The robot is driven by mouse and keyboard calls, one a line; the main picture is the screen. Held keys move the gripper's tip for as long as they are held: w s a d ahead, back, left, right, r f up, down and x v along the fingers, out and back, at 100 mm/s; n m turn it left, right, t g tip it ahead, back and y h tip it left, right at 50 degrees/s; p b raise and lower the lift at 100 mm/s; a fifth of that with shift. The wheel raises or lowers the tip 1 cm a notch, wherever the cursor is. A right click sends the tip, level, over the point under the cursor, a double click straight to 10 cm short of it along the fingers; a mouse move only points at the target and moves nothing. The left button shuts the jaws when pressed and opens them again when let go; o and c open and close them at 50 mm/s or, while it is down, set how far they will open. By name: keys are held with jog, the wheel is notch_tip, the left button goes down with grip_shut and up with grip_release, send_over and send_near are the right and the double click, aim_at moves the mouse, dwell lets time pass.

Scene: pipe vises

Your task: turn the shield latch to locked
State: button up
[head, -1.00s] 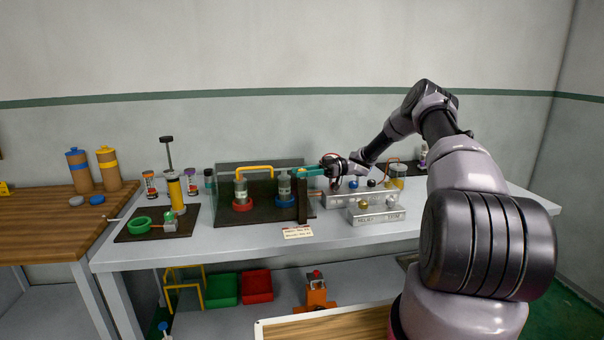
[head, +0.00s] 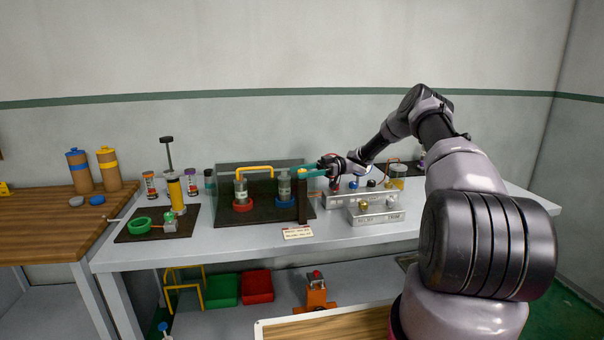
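A dark upright post (head: 303,205) stands at the front right of the shielded vise station. A small yellow piece (head: 301,170) shows at its top, which may be the shield latch; its shape and lock position are too small to read. The see-through shield (head: 228,180) stands around two vises with a red base (head: 243,206) and a blue base (head: 284,204). My gripper (head: 305,173), with teal fingers, reaches in from the right, level with the top of the post and at or very near the yellow piece. The finger gap and any contact are not clear.
A yellow bent pipe (head: 254,169) spans above the vises. Metal boxes with coloured knobs (head: 376,211) stand right of the post, below my arm. A small sign (head: 298,233) is at the table's front edge.

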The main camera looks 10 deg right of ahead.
jog(key=v, duration=1.1)
